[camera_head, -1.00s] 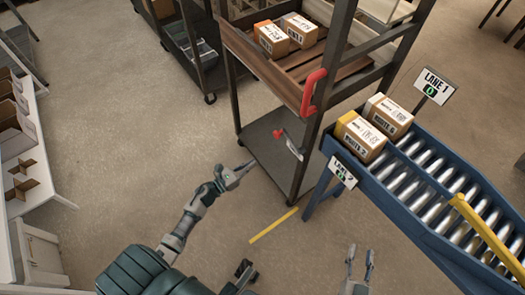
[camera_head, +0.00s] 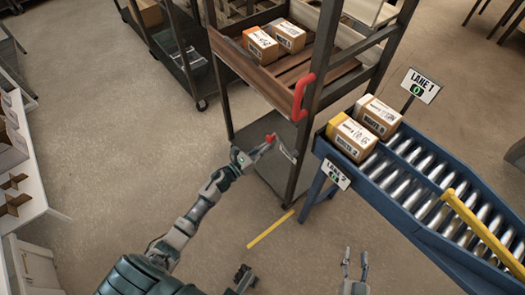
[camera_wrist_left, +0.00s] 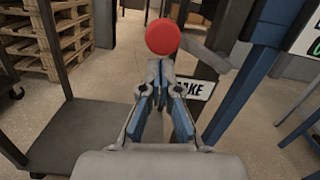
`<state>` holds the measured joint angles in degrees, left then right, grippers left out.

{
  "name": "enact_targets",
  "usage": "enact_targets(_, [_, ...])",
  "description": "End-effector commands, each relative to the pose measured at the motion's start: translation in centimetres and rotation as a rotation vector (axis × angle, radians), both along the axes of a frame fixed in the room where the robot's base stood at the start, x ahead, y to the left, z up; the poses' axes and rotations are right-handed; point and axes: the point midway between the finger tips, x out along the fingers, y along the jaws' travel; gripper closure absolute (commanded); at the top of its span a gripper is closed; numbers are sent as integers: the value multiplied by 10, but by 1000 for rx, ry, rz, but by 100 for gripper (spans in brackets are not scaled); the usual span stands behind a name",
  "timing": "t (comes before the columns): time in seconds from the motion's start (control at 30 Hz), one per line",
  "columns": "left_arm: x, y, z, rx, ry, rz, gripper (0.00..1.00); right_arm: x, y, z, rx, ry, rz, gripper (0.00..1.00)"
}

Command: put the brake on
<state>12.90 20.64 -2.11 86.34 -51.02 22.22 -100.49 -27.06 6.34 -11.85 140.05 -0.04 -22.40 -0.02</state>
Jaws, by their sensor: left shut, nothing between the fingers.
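The brake lever has a red round knob (camera_head: 270,138) and sits low on the near side of the dark cart (camera_head: 250,135). The knob also shows in the left wrist view (camera_wrist_left: 162,37), just beyond my fingertips, with a grey lever arm going right. My right gripper (camera_head: 355,262) is open and empty, low in the head view, right of centre.
A red handle (camera_head: 303,95) is on the cart's post, and boxes (camera_head: 275,40) lie on its wooden upper shelf. A blue roller conveyor (camera_head: 400,190) with two boxes stands close to the right. A yellow strip (camera_head: 270,230) lies on the floor. Open floor is at left.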

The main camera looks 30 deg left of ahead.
Motion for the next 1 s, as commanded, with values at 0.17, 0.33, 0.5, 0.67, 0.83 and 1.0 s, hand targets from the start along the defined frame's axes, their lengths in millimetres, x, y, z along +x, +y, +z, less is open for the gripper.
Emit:
enact_targets(0.17, [0, 0, 0, 0, 0, 0, 100, 0, 0, -1, 0, 1, 0, 60])
enact_targets(0.33, [0, 0, 0, 11, -5, 0, 100, 1, 0, 0, 2, -5, 0, 60])
enact_targets(0.5, [-1, 0, 4, 48, -20, 0, 100, 3, 1, 3, 9, -30, -1, 60])
enact_targets(0.67, [-1, 0, 6, 67, -28, 0, 100, 3, 2, 6, 14, -44, 0, 60])
enact_targets(0.83, [-1, 0, 8, 93, -38, -1, 100, 4, 2, 8, 19, -63, 0, 60])
enact_targets(1.0, [-1, -1, 14, 144, -61, -1, 100, 4, 3, 11, 27, -90, 1, 60])
